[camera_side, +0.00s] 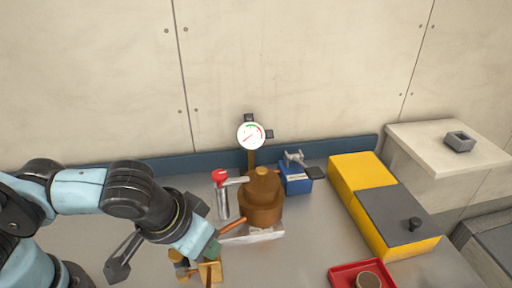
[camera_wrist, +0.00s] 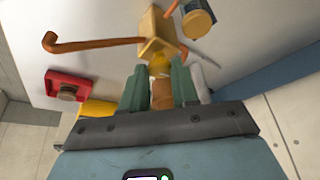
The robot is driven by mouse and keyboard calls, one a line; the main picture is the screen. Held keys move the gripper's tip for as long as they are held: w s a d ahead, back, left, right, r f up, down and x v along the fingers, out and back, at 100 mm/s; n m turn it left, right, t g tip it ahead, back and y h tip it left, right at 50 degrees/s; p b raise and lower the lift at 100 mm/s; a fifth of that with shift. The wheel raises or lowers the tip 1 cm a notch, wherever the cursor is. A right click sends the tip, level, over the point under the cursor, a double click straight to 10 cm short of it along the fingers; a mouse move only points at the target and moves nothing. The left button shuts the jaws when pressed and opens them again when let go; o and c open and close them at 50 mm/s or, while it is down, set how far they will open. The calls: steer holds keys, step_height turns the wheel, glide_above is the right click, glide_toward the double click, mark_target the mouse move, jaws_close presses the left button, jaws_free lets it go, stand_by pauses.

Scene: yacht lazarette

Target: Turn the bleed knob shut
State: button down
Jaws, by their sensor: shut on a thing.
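My gripper (camera_wrist: 160,84) points down at a brass valve block (camera_wrist: 152,22) and is shut on the bleed knob (camera_wrist: 160,66). The knob is a small yellow-brass piece between the green fingers, and its far end is partly hidden. In the side view my gripper (camera_side: 203,259) is low at the front of the bench, beside the brass block (camera_side: 211,272). There the fingers and wrist hide most of the knob. Copper pipes run from the block; one bent pipe (camera_wrist: 90,45) reaches left in the wrist view.
A brown pump-like body (camera_side: 261,205) with a pressure gauge (camera_side: 251,136) stands behind my gripper. A red-topped grey cylinder (camera_side: 221,198) is close to my wrist. A blue vise (camera_side: 297,178), a yellow box (camera_side: 360,173) and a red tray (camera_side: 344,272) are to the right.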

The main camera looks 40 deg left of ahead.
steer(key=c, duration=0.9)
jaws_free()
steer(key=shift+o, duration=0.2)
steer(key=shift+r, duration=0.1)
steer(key=v, duration=1.2)
steer(key=w+a+f+t, duration=0.1)
steer(key=w+a+f, duration=0.2)
steer(key=a, duration=0.6)
steer(key=w+a+f+t, duration=0.1)
steer(key=w+a+f, duration=0.1)
steer(key=w+a, duration=0.6)
steer(key=shift+a+f+t, duration=0.3)
steer(key=shift+a+f, duration=0.05)
steer(key=shift+f, duration=0.05)
